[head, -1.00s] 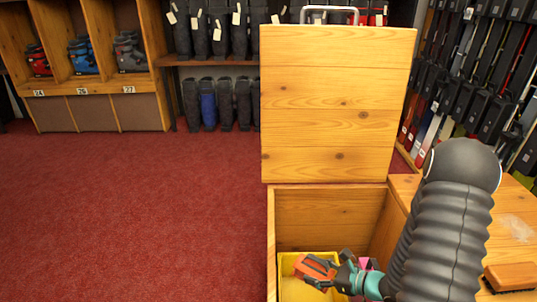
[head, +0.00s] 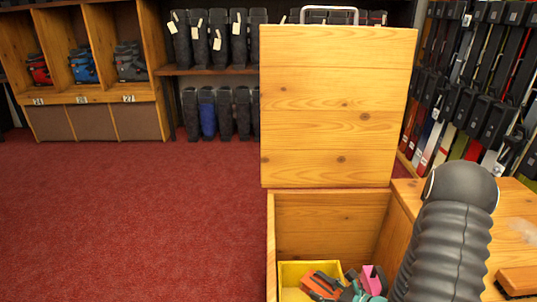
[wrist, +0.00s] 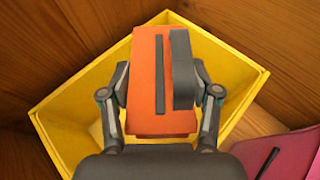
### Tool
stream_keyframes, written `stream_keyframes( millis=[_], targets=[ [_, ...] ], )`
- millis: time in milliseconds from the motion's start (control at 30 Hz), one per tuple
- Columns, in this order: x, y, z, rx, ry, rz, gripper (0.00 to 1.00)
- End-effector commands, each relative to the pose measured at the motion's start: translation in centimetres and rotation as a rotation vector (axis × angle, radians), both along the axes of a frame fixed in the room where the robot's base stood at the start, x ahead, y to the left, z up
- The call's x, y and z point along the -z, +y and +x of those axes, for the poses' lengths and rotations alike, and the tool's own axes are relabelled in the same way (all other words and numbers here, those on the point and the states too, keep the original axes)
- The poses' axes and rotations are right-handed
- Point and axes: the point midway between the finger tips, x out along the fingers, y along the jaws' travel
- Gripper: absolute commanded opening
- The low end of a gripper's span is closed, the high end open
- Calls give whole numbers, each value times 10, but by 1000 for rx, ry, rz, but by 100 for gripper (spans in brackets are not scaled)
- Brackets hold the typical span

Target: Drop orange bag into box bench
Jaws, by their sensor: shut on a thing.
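The orange bag (wrist: 150,80), with a dark strap and a dark slit, is between the fingers of my gripper (wrist: 162,95) in the wrist view. My gripper is shut on it. In the head view the orange bag (head: 320,283) shows low in the open wooden box bench (head: 330,222), over a yellow bin (head: 308,267). The yellow bin's wall also shows around the bag in the wrist view (wrist: 75,108). I cannot tell whether the bag touches the bin floor. The bench lid (head: 338,110) stands upright, open.
A pink bag (head: 373,279) lies beside the yellow bin, to its right. The bench's wooden walls enclose both. A wooden top (head: 510,220) with a brown block (head: 517,281) is at right. Red carpet (head: 140,220) is clear at left.

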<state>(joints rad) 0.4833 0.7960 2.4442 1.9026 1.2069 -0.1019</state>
Motion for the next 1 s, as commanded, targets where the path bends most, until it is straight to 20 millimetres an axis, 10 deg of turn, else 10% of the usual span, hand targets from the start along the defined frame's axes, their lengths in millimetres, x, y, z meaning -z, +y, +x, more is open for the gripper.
stream_keyframes(
  millis=[300, 333, 433, 1000],
  targets=[
    [4, 0, 0, 0, -1, 0, 16],
    [4, 0, 0, 0, -1, 0, 64],
    [4, 0, 0, 0, -1, 1, 89],
    [-11, 0, 1, -1, -4, -2, 91]
  ],
)
